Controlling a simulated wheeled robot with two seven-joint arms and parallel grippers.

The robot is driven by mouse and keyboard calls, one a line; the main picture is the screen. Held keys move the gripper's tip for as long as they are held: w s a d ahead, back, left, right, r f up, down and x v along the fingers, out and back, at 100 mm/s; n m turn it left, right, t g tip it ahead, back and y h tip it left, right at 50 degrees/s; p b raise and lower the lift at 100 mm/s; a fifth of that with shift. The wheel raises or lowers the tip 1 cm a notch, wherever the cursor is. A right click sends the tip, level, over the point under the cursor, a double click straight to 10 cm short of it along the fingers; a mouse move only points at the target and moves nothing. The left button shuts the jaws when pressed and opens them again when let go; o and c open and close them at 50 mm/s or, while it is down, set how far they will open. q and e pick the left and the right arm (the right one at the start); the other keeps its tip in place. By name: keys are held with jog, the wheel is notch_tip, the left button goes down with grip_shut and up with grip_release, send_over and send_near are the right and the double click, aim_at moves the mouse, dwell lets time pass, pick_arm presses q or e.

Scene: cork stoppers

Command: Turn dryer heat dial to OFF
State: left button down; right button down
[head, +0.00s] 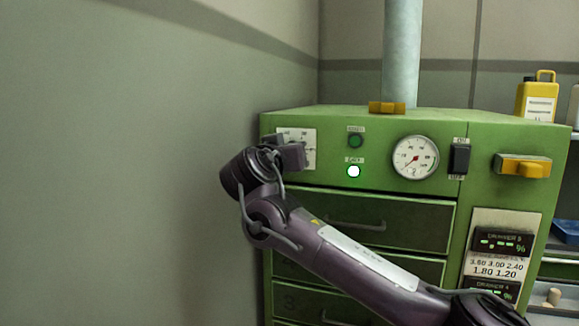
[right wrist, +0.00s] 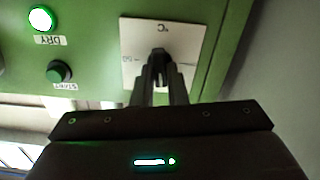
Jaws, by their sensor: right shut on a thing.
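The heat dial's white square plate (head: 309,146) is at the upper left of the green dryer's front (head: 440,126). In the right wrist view the plate (right wrist: 138,32) appears upside down, with a °C mark; its other markings are mostly hidden or too small to read. My right gripper (head: 298,157) reaches in front of the plate. In the right wrist view its fingers (right wrist: 159,75) are shut on the dark dial knob (right wrist: 159,55). The fingers hide most of the knob, so its pointing direction is unclear. My left gripper is not in view.
Right of the dial are a dark green START button (head: 356,140), a lit DRY lamp (head: 353,172), a round gauge (head: 415,157) and a black ON/OFF switch (head: 460,158). Drawers (head: 380,222) lie below. A wall (head: 130,150) stands close on the left.

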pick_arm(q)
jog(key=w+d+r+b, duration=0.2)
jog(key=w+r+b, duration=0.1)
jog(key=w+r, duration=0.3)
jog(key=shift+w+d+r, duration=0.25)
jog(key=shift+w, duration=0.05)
pick_arm(e)
jog(key=shift+a+f+n, duration=0.1)
jog(key=shift+a+n, duration=0.05)
jog(key=shift+n, duration=7.75)
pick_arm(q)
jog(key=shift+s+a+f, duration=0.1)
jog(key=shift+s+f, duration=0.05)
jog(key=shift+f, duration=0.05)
pick_arm(e)
jog(key=c, duration=1.5)
grip_release()
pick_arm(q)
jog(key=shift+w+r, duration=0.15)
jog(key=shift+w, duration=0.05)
pick_arm(e)
jog(key=shift+o, duration=0.3)
jog(key=shift+f, duration=0.1)
